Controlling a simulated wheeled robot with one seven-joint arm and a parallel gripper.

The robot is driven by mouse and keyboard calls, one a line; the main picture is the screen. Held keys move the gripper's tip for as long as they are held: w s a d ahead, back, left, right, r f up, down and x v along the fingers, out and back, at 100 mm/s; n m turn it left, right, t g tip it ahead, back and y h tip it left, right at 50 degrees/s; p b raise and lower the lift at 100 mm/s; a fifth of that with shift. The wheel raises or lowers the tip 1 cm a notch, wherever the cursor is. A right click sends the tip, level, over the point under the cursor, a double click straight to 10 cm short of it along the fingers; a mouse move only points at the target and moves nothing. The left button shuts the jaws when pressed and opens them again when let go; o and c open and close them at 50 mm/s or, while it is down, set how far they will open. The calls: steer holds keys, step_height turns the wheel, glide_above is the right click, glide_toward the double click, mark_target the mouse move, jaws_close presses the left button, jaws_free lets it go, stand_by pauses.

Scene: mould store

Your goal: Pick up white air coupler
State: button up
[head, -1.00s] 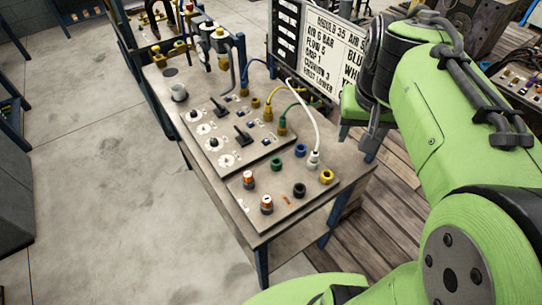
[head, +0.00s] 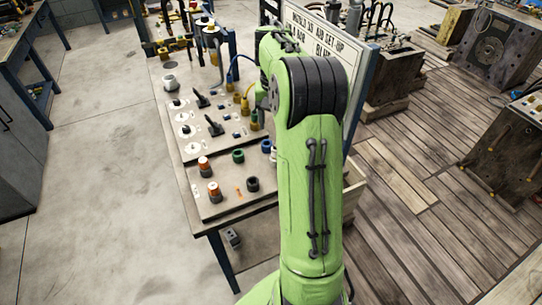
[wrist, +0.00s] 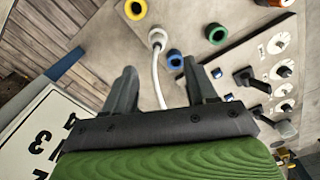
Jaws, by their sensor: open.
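The white air coupler (wrist: 157,38) shows in the wrist view, on the panel ahead of my gripper. A white hose (wrist: 157,75) runs from it down between my fingers. My gripper (wrist: 160,72) is open and empty, its fingertips short of the coupler and on either side of the hose. In the head view my arm hides the coupler and most of the gripper.
Yellow (wrist: 136,9), blue (wrist: 175,59) and green (wrist: 216,34) ports surround the coupler. The control panel's levers (head: 214,126) and several yellow couplers (head: 246,108) stand nearby. A lettered sign (head: 320,38) rises behind my arm and shows at lower left in the wrist view.

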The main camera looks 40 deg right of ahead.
steer(key=f+b, duration=0.1)
steer(key=f, duration=0.3)
steer(key=f+b, duration=0.1)
steer(key=f, duration=0.3)
steer(key=f+b, duration=0.1)
steer(key=f, duration=0.3)
steer(key=shift+d+f, duration=0.1)
steer(key=shift+d, duration=0.2)
jaws_close()
